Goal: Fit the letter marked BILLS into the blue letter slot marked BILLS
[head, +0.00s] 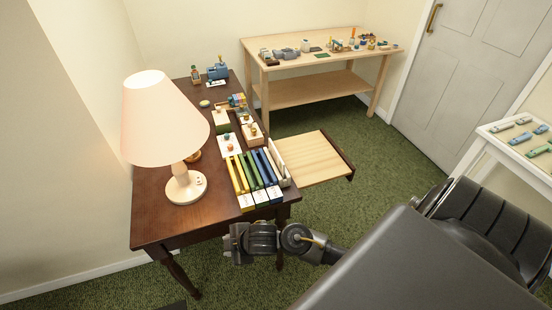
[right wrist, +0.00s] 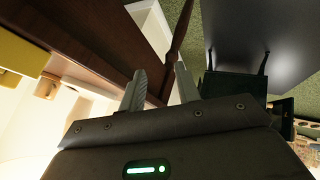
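I cannot make out a letter marked BILLS in either view. My right gripper (head: 231,243) is beside the desk's front edge, below the slots in the head view. The right wrist view shows its two fingers (right wrist: 161,82) apart with nothing between them. My left gripper is not in view.
A lamp (head: 165,120) stands on the desk (head: 160,215) left of the slots. Small boxes and trays fill the desk's back. A pale wooden panel (head: 312,160) adjoins its right side. A workbench (head: 310,62) and a white table (head: 500,145) stand farther off.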

